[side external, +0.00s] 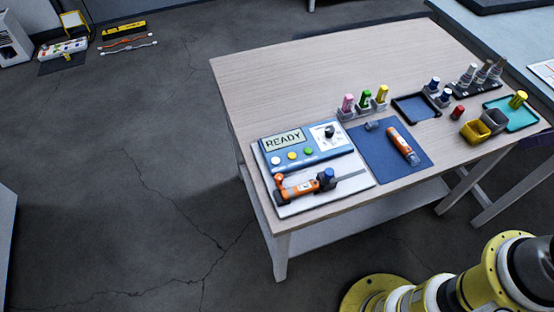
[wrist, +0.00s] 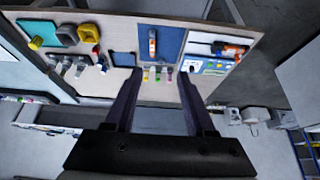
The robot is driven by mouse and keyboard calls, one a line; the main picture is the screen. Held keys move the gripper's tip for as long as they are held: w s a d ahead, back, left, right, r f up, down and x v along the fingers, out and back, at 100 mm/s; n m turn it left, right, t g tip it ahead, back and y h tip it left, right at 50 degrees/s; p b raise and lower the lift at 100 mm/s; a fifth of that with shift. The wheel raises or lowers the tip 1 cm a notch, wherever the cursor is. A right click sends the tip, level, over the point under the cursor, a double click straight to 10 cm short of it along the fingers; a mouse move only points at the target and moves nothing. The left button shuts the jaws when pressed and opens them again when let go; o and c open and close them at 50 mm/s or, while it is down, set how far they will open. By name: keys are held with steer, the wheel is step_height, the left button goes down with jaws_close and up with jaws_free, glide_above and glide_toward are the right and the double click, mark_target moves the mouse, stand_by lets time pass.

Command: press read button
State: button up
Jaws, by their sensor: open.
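The blue panel (side external: 318,161) sits at the table's left front, with a display (side external: 285,140) reading "READY". Below the display are a white button (side external: 277,160), a yellow button (side external: 292,155) and a green button (side external: 308,151); I cannot make out which is the read button. A dark knob (side external: 329,131) is at the panel's right. An orange and dark sensor (side external: 298,189) lies on the white plate in front. In the wrist view, my gripper (wrist: 156,80) is open and empty, and the panel shows small and upside down to its right (wrist: 194,66).
A blue mat (side external: 372,165) holds another orange cylinder (side external: 402,146). The table's back left (side external: 290,75) is clear.

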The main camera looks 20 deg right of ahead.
jaws_close()
stand_by(0.3)
stand_by(1.6)
